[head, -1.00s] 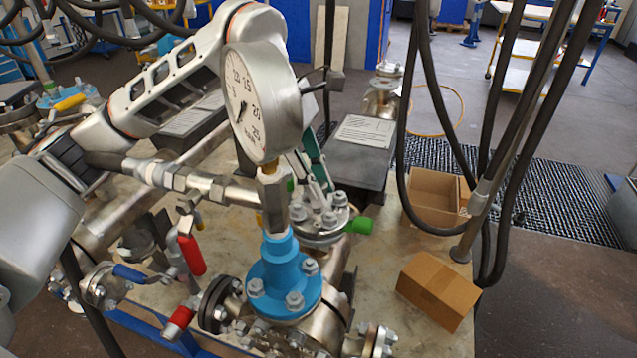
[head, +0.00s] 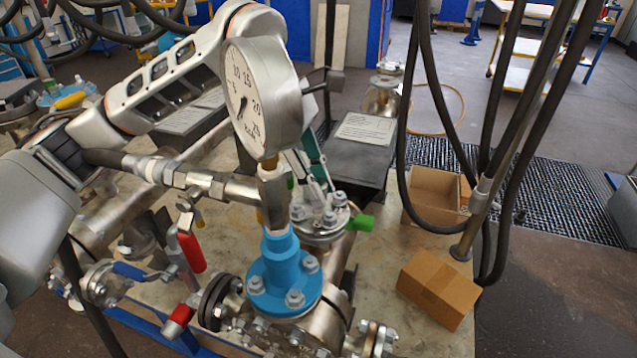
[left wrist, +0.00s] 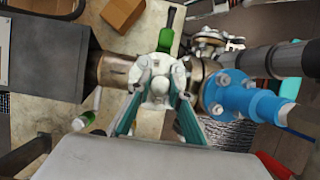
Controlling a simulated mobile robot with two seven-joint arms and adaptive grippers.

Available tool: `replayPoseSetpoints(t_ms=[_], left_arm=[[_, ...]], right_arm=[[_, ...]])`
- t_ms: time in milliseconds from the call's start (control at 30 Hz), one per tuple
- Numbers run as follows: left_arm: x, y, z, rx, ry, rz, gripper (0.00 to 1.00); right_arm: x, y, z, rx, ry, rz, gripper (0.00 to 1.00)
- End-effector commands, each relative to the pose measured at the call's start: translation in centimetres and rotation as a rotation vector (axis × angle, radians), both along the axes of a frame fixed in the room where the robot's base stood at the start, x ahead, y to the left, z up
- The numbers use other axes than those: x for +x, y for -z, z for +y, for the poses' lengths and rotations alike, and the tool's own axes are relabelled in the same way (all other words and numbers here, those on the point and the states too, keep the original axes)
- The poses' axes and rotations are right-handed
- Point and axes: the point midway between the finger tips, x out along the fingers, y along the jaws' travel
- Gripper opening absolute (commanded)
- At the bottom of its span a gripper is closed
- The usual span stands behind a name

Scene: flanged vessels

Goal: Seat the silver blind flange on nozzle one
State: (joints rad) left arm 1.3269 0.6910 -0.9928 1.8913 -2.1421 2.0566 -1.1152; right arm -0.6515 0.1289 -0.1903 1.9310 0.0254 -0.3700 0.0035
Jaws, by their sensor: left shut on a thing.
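The silver blind flange (head: 322,222), a round bolted metal disc, is on the pipework just behind the blue flanged fitting in the head view. My left gripper (head: 318,180), with teal fingers, reaches down to it from above, partly hidden by the pressure gauge. In the left wrist view the teal fingers (left wrist: 160,113) are shut on the middle of the flange (left wrist: 160,72), which lies over a pipe branch. The nozzle beneath is mostly hidden, so I cannot tell whether the faces touch. My right gripper is out of view.
The pressure gauge (head: 262,98) and blue fitting (head: 284,272) stand close in front. A green-ended part (head: 360,223) sticks out beside the flange. A dark box (head: 358,160) is behind. Cardboard boxes (head: 438,288) and hanging cables (head: 408,150) are to the right.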

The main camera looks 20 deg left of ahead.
Motion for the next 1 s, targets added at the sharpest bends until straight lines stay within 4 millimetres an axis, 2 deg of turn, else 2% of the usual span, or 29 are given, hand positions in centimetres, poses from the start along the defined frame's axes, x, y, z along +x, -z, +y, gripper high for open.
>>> replayPoseSetpoints(t_ms=[200, 233, 300, 533, 567, 600, 633, 1000], left_arm=[[0.06, -0.26, -0.03, -0.003, 0.0, -0.004, 0.0], [0.06, -0.26, -0.05, -0.003, 0.0, -0.004, 0.25], [0.05, -0.23, -0.05, -0.003, 0.0, -0.004, 0.39], [0.02, -0.11, -0.03, -0.001, 0.0, -0.002, 0.39], [-0.03, 0.11, 0.0, 0.001, 0.0, 0.002, 0.42], [-0.04, 0.12, 0.0, 0.001, 0.0, 0.002, 0.52], [-0.03, 0.11, 0.0, 0.001, 0.0, 0.002, 0.56], [0.01, -0.25, -0.02, 0.0, 0.0, 0.0, 0.56]], right_arm=[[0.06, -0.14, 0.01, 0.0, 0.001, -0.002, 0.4], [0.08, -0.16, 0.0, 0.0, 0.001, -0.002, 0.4], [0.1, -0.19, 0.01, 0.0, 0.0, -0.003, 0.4], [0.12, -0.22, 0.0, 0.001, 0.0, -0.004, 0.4], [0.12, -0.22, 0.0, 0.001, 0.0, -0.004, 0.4], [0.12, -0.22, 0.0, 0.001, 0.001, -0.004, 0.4], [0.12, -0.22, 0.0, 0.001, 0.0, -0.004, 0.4], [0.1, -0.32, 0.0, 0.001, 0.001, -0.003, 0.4]])
